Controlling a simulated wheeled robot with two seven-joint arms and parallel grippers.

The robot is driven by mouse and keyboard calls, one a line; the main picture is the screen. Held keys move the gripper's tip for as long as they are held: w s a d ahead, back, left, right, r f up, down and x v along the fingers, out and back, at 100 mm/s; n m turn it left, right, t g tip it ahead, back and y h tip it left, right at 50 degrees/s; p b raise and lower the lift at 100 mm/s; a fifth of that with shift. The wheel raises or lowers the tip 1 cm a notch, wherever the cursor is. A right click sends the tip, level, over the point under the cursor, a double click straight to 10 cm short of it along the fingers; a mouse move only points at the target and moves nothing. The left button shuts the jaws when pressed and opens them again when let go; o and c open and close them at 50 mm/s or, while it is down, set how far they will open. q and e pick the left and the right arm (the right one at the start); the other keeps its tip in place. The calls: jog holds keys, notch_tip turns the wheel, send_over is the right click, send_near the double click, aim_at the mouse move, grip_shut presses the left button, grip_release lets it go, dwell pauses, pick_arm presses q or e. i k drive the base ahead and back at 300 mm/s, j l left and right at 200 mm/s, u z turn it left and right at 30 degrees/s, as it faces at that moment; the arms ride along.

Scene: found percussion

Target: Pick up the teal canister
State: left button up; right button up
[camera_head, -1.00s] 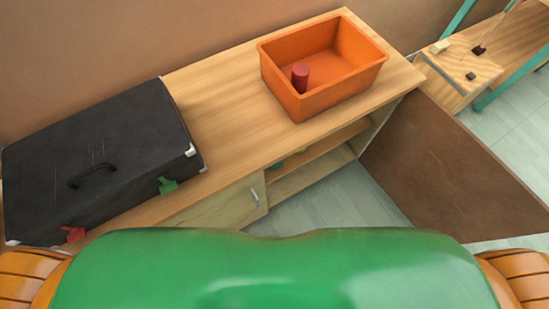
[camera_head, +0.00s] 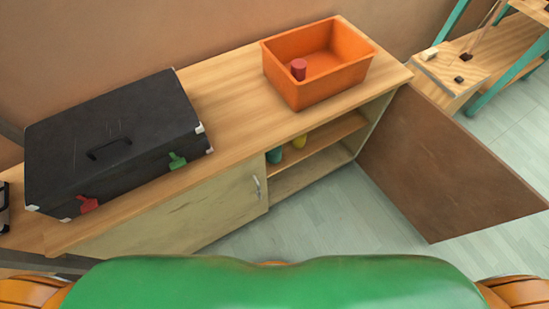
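A teal canister (camera_head: 275,155) stands on the upper shelf inside the wooden cabinet (camera_head: 226,90), at the left end of the open section. Its left side is partly hidden by the closed cabinet door, and only a small part of it shows. A yellow object (camera_head: 299,141) is on the same shelf to its right. Neither of my grippers is in view; only my green body and orange shoulder parts show at the bottom.
The right cabinet door (camera_head: 440,165) is swung wide open into the room. The left door (camera_head: 180,215) is closed. On top are a black case (camera_head: 110,130) and an orange bin (camera_head: 310,85) holding a red cylinder (camera_head: 298,69). Floor (camera_head: 320,215) before the open section is clear.

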aim_at(273, 156)
jog(key=i+l+u, duration=0.1)
jog(key=l, duration=0.3)
jog(key=i+l+u, duration=0.1)
jog(key=i+l, duration=0.15)
jog(key=i+l+u, duration=0.15)
jog(key=l, duration=0.4)
jog(key=i+l+u, duration=0.1)
jog(key=l, duration=0.3)
jog(key=i+l+u, duration=0.1)
jog(key=l, duration=0.35)
jog(key=i+j, duration=0.05)
